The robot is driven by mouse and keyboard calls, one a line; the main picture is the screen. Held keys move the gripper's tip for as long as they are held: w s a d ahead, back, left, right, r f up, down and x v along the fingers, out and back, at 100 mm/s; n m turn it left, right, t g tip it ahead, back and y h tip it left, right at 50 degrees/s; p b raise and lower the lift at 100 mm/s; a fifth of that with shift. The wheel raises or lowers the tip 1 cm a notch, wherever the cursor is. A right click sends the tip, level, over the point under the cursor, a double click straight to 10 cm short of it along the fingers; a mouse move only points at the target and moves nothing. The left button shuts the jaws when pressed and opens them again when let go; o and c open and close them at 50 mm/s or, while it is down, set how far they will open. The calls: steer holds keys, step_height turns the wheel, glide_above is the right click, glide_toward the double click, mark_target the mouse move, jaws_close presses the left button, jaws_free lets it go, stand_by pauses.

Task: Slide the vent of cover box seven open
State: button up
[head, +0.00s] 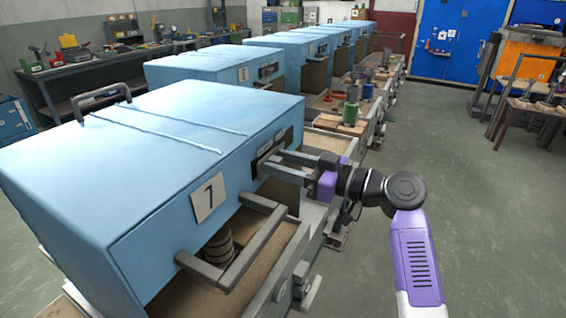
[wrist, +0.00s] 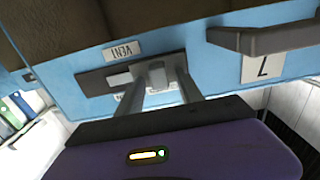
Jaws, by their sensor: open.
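Cover box seven (head: 110,160) is a light blue box with a white "7" plate (head: 208,198), which appears upside down in the wrist view (wrist: 278,66). Its vent (head: 263,158) is a dark strip on the front face. In the wrist view the vent strip (wrist: 98,82) has a "VENT" label (wrist: 125,50) beside it and a small grey knob (wrist: 157,76). My gripper (head: 272,164) is open at the vent. In the wrist view its fingers (wrist: 160,84) are on either side of the knob, with visible gaps. A label behind the fingers is partly hidden.
A grey bar handle (head: 246,245) sticks out from the box front, left of my gripper. A round stack (head: 218,246) shows under the box. More blue boxes (head: 215,65) continue behind along the bench, with a green spool (head: 350,112).

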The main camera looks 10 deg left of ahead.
jaws_close()
stand_by(1.3)
